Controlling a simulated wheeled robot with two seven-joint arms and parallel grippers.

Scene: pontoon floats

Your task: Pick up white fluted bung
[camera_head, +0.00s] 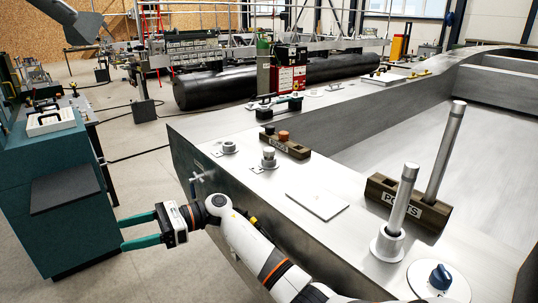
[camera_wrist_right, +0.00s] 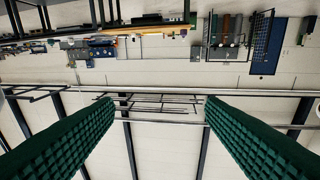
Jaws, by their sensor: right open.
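My right gripper (camera_head: 125,232) is open and empty, its two green fingers pointing left beside the metal pontoon (camera_head: 240,185), apart from its deck. In the right wrist view, the open fingers (camera_wrist_right: 160,103) have nothing between them. On the deck, a small pale-topped plug (camera_head: 269,152) sits on a metal fitting, up and right of the gripper. It may be the white fluted bung; its fluting is too small to tell. My left gripper is not in view.
A dark block (camera_head: 290,149) beside the plug holds a black and an orange-brown bung. A round fitting (camera_head: 229,147) and white plate (camera_head: 319,204) are on the deck. A teal cabinet (camera_head: 65,190) stands left of the gripper.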

